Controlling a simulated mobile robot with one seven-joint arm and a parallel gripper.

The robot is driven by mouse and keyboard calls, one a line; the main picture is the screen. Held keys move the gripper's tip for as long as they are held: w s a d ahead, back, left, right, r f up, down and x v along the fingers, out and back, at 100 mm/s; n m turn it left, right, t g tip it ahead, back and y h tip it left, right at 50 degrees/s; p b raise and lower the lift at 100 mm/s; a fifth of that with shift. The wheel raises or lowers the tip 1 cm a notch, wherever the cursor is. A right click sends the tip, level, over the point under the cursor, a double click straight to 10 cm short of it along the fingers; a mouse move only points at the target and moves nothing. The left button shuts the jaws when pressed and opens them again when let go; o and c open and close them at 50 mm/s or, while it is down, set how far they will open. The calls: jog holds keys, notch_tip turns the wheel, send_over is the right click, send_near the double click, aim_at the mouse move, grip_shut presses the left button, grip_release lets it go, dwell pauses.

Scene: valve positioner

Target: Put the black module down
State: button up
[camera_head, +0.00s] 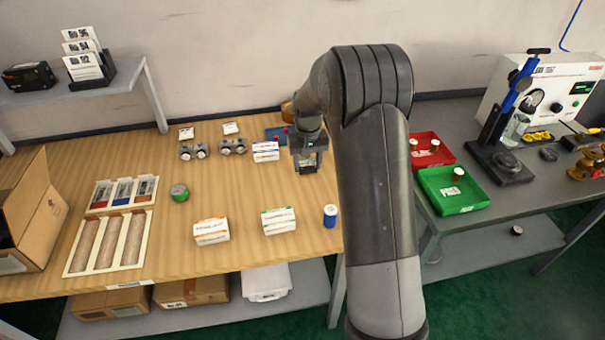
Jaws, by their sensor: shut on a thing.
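My gripper (308,158) points down over the back right part of the wooden table, just right of a small white box with blue marks. It is shut on the black module (307,169), a small dark block, mostly hidden between the fingers. I cannot tell whether the module touches the table or hangs a little above it.
Two grey metal units (232,147) stand at the back. Two cartons and a blue can (330,215) stand nearer the front edge. Bare wood lies between.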

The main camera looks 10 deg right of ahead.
aim_at(303, 181)
jog(key=shift+w+a+f, duration=0.4)
jog(key=shift+a+f, duration=0.05)
jog(key=shift+a, duration=0.2)
jog(key=shift+f, duration=2.05)
jog(key=o, duration=1)
jog(key=shift+f, duration=0.1)
